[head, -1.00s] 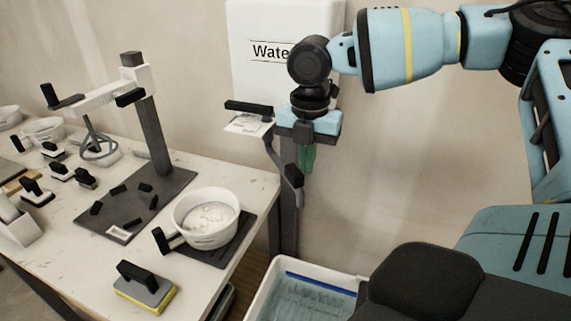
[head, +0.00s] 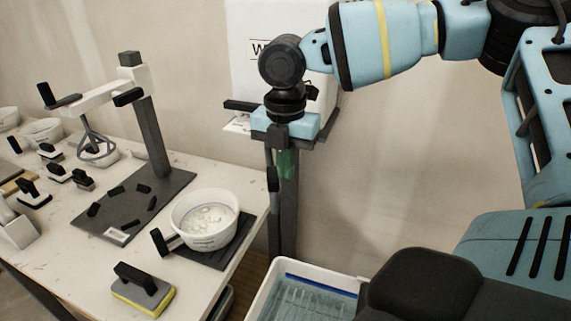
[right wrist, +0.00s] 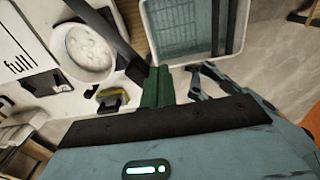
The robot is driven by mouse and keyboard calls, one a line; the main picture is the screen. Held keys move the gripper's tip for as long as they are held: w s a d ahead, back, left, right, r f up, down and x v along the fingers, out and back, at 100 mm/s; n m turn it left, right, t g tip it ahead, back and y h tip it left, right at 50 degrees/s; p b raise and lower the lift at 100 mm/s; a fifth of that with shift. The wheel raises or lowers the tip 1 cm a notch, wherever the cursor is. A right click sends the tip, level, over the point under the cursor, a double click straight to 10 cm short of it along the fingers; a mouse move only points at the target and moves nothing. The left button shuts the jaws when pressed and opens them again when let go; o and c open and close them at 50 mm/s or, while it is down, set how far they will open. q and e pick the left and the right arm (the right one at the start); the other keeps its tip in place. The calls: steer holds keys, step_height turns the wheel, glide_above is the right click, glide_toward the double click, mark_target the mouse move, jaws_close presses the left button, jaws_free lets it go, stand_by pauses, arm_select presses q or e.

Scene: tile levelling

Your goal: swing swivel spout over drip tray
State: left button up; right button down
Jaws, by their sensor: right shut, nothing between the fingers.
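The swivel spout (head: 272,178) is a thin grey arm with a dark end, below the white water tank (head: 258,78). It points down the picture, towards the front, and its upper part is partly hidden by my right gripper. My right gripper (head: 287,163) has green fingers, is shut and empty, and is just right of the spout; contact cannot be told. Its green fingers also show in the right wrist view (right wrist: 158,88). A dark flat pad (head: 218,258) under the white bowl at the table's right edge may be the drip tray. My left gripper is out of view.
The white bowl (head: 204,222) holds pale material. A sponge float (head: 143,292) lies at the table's front. A mixer stand (head: 153,138) rises behind. A white tub (head: 262,300) of bluish water stands low, right of the table. A dark post (head: 285,215) stands behind the gripper.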

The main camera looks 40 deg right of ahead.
mark_target(268, 176)
steer(key=shift+w+a, duration=0.45)
steer(key=shift+a, duration=0.25)
steer(key=shift+w+a, duration=0.4)
steer(key=shift+a, duration=0.25)
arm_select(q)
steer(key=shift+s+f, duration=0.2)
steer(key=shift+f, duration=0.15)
arm_select(e)
steer(key=shift+a, duration=0.1)
arm_select(q)
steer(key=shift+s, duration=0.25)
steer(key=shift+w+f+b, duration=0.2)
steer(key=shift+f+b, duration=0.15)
steer(key=shift+b, duration=0.2)
arm_select(e)
steer(key=w+a, duration=0.3)
steer(key=shift+w, duration=0.15)
